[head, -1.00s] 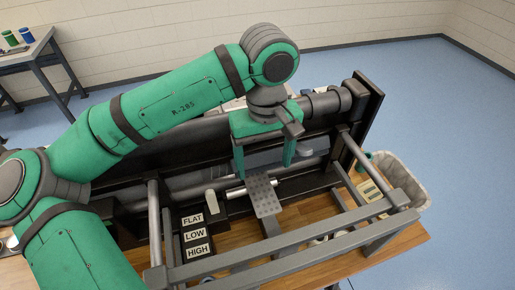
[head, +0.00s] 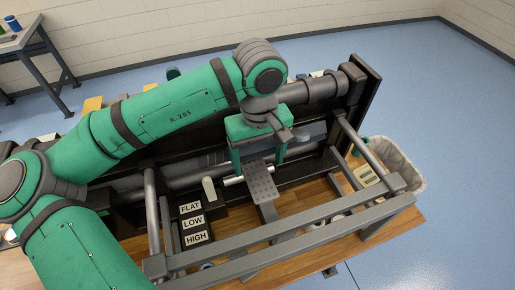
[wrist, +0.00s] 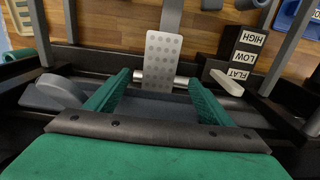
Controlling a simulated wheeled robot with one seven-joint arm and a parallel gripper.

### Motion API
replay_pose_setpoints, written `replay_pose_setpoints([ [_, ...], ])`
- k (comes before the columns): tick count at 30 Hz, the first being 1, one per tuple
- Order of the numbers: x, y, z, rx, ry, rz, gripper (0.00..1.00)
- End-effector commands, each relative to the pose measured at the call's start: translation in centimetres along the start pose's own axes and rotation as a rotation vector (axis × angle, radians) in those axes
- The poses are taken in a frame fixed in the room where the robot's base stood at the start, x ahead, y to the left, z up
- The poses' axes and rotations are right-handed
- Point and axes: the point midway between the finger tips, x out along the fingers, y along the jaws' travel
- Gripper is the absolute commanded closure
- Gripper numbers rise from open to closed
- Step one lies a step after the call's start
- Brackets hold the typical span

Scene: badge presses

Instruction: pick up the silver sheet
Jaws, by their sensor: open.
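My gripper (head: 258,168) is open over the long dark press, its two green fingers pointing down with a wide gap between them. In the wrist view my gripper (wrist: 152,82) shows nothing held between its fingers. A flat grey surface of the press (wrist: 150,105) lies below the gap. I cannot make out a separate silver sheet for certain. A light grey dotted plate (head: 261,184) on a grey arm stands just in front of the fingers; it also shows in the wrist view (wrist: 162,58), beyond the fingertips. My arm hides part of the press.
A black block labelled FLAT, LOW and HIGH (head: 193,222) stands left of the dotted plate, with a pale lever (head: 209,189) beside it. Grey frame bars (head: 290,238) cross the front. A lined bin (head: 401,165) stands at the right.

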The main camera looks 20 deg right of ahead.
Motion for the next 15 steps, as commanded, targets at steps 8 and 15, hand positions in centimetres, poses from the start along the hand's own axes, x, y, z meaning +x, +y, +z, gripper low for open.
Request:
replay_pose_setpoints([
  [8,4.0,-0.1,0.0,-0.001,-0.001,0.0,0.25],
  [15,5.4,-0.1,0.0,-0.002,0.0,-0.001,0.25],
])
